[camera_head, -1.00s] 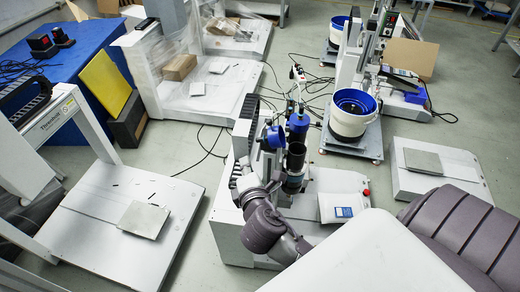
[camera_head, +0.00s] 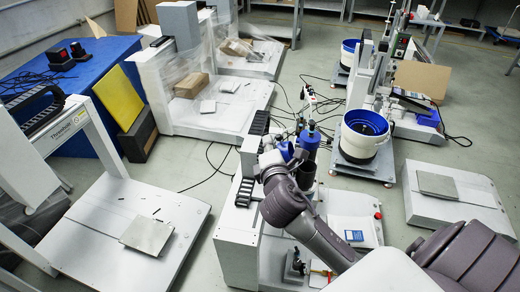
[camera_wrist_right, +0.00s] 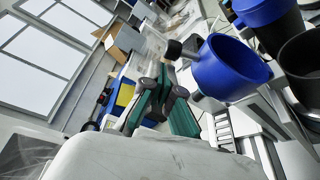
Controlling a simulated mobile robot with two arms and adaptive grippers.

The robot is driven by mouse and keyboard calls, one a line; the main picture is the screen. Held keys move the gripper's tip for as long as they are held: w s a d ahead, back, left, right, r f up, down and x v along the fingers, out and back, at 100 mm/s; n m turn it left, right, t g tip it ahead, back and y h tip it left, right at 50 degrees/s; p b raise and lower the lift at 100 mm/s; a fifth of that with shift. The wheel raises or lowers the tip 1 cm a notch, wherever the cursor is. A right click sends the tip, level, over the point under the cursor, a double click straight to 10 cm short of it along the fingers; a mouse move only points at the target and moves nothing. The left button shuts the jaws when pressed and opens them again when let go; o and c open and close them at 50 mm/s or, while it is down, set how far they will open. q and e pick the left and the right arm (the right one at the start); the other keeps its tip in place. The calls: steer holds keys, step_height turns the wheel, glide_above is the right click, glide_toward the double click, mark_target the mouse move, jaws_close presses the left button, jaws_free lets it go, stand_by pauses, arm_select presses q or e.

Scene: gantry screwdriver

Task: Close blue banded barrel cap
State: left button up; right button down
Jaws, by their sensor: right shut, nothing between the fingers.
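The blue cap (camera_wrist_right: 230,68) shows as a large round cup in the right wrist view, tilted open beside the dark barrel (camera_wrist_right: 303,65). My left gripper is out of view.
A blue upright cylinder (camera_head: 309,142) stands right behind the cap. A white panel with a small screen (camera_head: 354,236) and red button lies right of my arm. A white bucket with blue rim (camera_head: 365,125) stands farther back. Cables lie on the floor behind.

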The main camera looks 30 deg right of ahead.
steer(key=shift+s+d+r, duration=0.15)
steer(key=shift+s+d, duration=0.1)
stand_by(0.4)
